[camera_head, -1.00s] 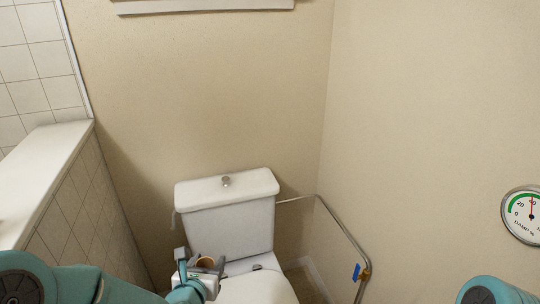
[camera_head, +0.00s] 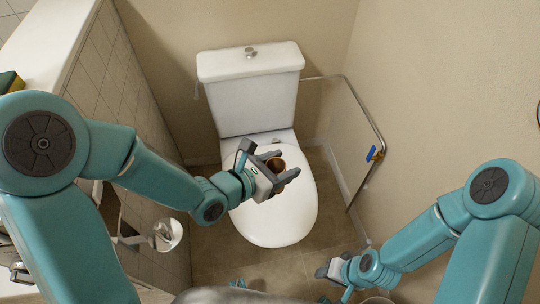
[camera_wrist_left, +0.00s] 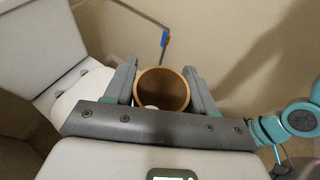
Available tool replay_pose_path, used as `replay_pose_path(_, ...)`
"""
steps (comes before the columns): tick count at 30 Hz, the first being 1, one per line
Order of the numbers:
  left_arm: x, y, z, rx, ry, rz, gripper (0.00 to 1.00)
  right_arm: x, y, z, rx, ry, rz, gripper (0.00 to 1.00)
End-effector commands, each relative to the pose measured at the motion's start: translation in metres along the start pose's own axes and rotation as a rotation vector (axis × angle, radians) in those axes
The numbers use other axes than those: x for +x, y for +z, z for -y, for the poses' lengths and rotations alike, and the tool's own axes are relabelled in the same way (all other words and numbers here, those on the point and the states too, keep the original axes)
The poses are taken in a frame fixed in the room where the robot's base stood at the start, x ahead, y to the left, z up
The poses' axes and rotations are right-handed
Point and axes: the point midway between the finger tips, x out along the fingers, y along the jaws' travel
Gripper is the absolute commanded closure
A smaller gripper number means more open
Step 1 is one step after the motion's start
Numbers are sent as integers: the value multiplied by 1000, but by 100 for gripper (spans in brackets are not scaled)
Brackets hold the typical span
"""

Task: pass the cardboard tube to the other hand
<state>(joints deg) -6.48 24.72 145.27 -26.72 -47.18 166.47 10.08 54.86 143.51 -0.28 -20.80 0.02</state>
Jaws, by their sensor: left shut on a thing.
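The cardboard tube (camera_head: 276,164) is a short, brown, hollow cylinder. My left gripper (camera_head: 283,172) is shut on it, with a finger on each side, and holds it over the toilet in the head view. In the left wrist view the tube (camera_wrist_left: 163,85) stands between the two grey fingers, its round open end facing the camera. My right gripper (camera_head: 333,272) is low in the head view, right of centre and apart from the tube. Its fingers are small and partly hidden, so their opening is unclear.
The white toilet (camera_head: 275,222) stands against the back wall, lid down. A pipe with a blue valve handle (camera_head: 374,153) runs along the right wall. Tiled floor shows between the grippers.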

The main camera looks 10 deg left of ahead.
Motion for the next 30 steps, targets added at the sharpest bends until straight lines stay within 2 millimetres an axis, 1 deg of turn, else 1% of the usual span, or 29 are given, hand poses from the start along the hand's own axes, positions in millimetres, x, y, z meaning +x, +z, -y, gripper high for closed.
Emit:
replay_pose_path(5,7,10,3,-28,70,1,77,0,0,0,0,0,0,57)
replay_pose_path(21,40,55,6,-187,466,4,77,0,0,0,0,0,0,57)
replay_pose_path(29,51,69,5,-247,608,1,77,0,0,0,0,0,0,57)
replay_pose_path(30,51,70,5,-253,619,0,77,0,0,0,0,0,0,61)
